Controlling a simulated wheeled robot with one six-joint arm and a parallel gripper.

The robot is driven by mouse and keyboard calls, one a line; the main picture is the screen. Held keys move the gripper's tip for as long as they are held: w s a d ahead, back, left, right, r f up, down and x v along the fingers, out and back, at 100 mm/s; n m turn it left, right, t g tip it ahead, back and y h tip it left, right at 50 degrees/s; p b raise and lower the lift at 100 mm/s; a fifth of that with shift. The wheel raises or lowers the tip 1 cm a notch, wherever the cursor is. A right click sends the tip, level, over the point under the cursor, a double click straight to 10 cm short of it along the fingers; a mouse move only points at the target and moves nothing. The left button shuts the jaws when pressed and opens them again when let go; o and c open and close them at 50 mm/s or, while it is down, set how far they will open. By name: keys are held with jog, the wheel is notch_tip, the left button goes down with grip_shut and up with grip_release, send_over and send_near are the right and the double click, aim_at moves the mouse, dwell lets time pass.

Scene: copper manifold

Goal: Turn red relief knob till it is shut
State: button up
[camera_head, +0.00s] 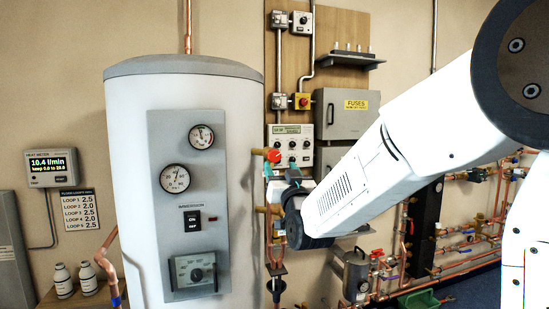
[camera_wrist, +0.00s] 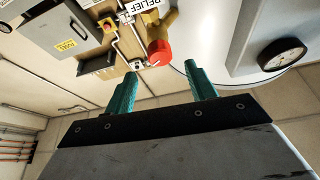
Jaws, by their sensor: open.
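The red relief knob (camera_head: 272,156) sits on a brass valve at the right side of the white cylinder (camera_head: 125,180). In the wrist view the red knob (camera_wrist: 159,53) is at top centre, on its brass body (camera_wrist: 160,25), with a "RELIEF" label beside it. My gripper (camera_wrist: 160,80) has two teal fingers spread apart with nothing between them. The knob shows beyond the fingertips, between them in the picture, and apart from them. In the head view my wrist is just below and right of the knob; the fingers are hard to make out there.
A grey fuse box (camera_head: 345,115) and a control panel (camera_head: 291,145) are on the wooden board right of the cylinder. A red and yellow stop button (camera_head: 303,102) is above. Copper pipes and a black panel stand at the right. A heat meter (camera_head: 47,166) hangs at the left.

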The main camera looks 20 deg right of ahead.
aim_at(275, 158)
jog(key=x, duration=0.7)
jog(key=shift+w, duration=0.15)
jog(key=c, duration=1)
